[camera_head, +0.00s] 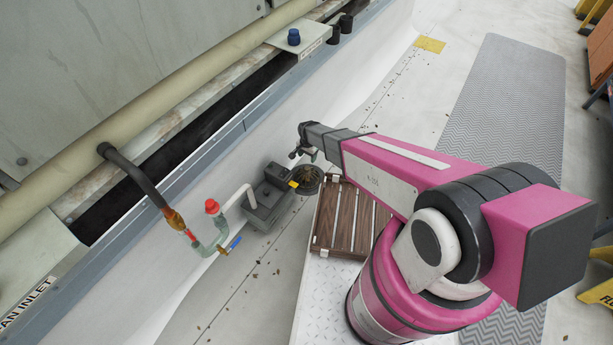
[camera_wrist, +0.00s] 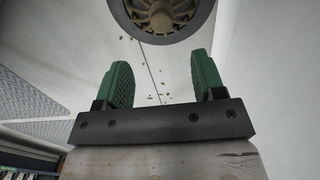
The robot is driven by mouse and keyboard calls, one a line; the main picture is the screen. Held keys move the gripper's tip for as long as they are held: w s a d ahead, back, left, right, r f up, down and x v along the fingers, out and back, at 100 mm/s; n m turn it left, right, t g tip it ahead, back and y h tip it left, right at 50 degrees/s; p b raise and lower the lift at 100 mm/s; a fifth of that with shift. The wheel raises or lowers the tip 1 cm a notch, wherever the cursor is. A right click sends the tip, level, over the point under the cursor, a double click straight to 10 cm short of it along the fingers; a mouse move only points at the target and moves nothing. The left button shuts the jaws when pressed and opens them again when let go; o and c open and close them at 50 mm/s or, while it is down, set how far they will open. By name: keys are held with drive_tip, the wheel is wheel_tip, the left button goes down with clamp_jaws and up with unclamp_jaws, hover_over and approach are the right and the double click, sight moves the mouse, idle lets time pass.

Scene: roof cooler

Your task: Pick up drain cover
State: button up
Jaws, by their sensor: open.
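The drain cover (camera_wrist: 162,14) is a round, tan, ribbed dome inside a dark ring, at the top edge of the wrist view and partly cut off. In the head view the round drain (camera_head: 306,180) lies on the white roof beside a grey box, just below my gripper (camera_head: 303,152). In the wrist view my gripper (camera_wrist: 160,82) shows two green textured fingers, spread apart with nothing between them. The drain cover lies beyond the fingertips and apart from them.
A grey box (camera_head: 268,205) with a white pipe stands left of the drain. A slatted wooden tray (camera_head: 350,220) is at its lower right. A hose with a red-capped valve (camera_head: 212,207) hangs by the cooler wall. A grey walkway mat (camera_head: 510,110) lies at right.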

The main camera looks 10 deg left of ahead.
sight(307, 168)
wheel_tip(307, 168, down, 11)
drive_tip(key=shift+a+r, duration=0.15)
clamp_jaws()
idle(0.5)
